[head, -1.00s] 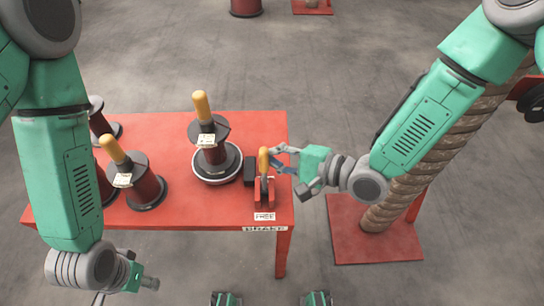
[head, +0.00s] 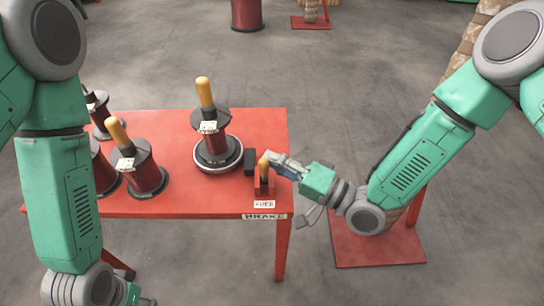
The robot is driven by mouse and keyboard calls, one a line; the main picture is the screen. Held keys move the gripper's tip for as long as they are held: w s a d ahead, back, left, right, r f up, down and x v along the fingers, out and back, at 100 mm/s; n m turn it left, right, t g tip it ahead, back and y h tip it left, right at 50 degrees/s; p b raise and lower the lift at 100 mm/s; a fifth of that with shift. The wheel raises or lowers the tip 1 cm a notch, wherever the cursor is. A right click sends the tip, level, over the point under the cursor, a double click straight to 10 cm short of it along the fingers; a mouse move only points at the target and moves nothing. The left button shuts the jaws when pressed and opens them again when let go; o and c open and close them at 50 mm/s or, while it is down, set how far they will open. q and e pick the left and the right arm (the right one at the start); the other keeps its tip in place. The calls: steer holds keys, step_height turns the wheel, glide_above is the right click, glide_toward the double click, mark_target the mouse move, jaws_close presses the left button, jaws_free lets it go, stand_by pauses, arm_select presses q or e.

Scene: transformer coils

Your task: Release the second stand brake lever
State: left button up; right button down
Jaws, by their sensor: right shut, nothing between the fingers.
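The brake lever (head: 264,167) has a yellow grip and stands in a red bracket at the right end of the red table (head: 215,205). A small "FREE" label lies in front of it and a "BRAKE" label (head: 264,217) is on the table's front edge. My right gripper (head: 275,163) is shut and empty, with its fingertips right beside the lever grip on its right. I cannot tell whether they touch it. My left gripper (head: 141,300) is at the bottom edge, mostly cut off, well away from the lever.
A spool with a yellow-topped post (head: 209,125) stands on a round white-rimmed base, left of a black block (head: 250,162) beside the lever. Several more spools (head: 146,174) crowd the table's left side. A red floor stand (head: 375,240) is at right. The table's front middle is clear.

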steer(key=shift+s+f+n+y, duration=0.15)
steer(key=shift+s+n+y, duration=0.25)
steer(key=shift+s+n, duration=0.35)
steer(key=shift+s, duration=0.25)
steer(key=shift+s+f, duration=0.1)
steer(key=shift+f, duration=0.05)
